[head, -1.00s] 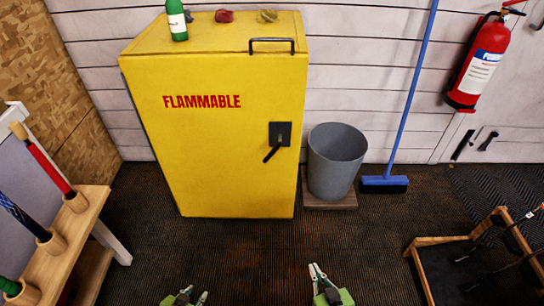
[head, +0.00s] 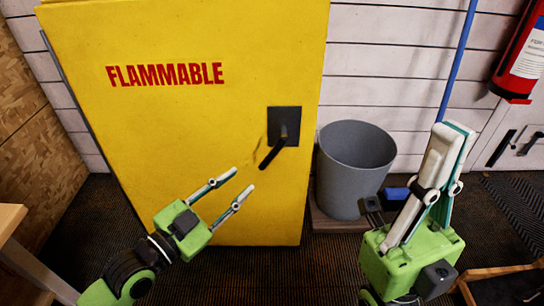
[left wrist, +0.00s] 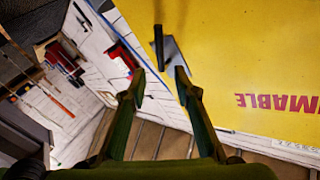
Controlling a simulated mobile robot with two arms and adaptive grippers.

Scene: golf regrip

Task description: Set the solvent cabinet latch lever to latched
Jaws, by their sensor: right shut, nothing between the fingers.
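The yellow solvent cabinet (head: 200,130) stands ahead with its door shut and "FLAMMABLE" in red. Its black latch lever (head: 272,153) sits on a dark square plate (head: 284,122) near the door's right edge, slanting down to the left. The lever (left wrist: 158,45) also shows in the left wrist view, beyond the fingertips. My left gripper (head: 243,182) is open and empty, below and left of the lever and apart from it. My right gripper (head: 455,130) is shut and empty, pointing up in front of the bin, to the right of the cabinet.
A grey bin (head: 352,165) stands on a wooden base right of the cabinet. A blue broom handle (head: 458,60) leans on the wall, and a red fire extinguisher (head: 520,50) hangs at the right. A wooden stand (head: 10,225) is at the left edge.

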